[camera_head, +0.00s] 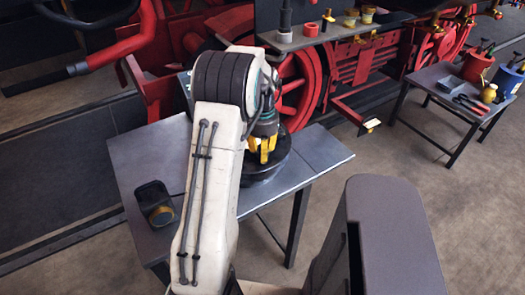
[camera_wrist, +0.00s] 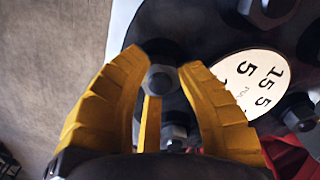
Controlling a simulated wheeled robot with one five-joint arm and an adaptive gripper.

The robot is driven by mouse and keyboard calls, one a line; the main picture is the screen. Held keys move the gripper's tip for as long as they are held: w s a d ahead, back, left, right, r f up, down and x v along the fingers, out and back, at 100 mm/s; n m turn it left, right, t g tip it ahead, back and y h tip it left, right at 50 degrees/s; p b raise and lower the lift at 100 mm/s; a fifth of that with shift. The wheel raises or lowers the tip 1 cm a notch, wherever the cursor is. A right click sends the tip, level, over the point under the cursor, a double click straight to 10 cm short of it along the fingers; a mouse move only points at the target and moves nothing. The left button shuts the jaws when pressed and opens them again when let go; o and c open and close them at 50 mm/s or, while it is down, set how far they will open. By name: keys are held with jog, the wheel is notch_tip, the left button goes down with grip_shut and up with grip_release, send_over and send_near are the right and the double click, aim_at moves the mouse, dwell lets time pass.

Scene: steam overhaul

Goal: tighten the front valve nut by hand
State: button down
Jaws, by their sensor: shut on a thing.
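My gripper (camera_head: 263,150) points down at a dark round valve body (camera_head: 268,172) on the grey metal table, in the head view. In the wrist view, the yellow fingers of my gripper (camera_wrist: 162,75) are shut on a dark nut with a grey hexagonal top (camera_wrist: 160,79), one finger on each side. The nut sits on the black round body (camera_wrist: 190,22), and its lower edge is partly hidden by the fingers. A narrow yellow strip (camera_wrist: 151,122) shows between the fingers. A second nut (camera_wrist: 175,137) lies behind it, partly hidden.
A cream plate with black figures (camera_wrist: 250,78) and several other bolts surround the nut. A dark block-like device (camera_head: 155,203) lies on the table (camera_head: 135,158) at left. Red locomotive wheels (camera_head: 298,88) stand behind. A side table (camera_head: 438,80) with tools stands at right.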

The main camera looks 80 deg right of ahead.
jog(key=shift+m, duration=0.5)
dwell(0.3)
jog(key=c, duration=0.8)
grip_release()
notch_tip(320, 180, up, 12)
dwell(0.3)
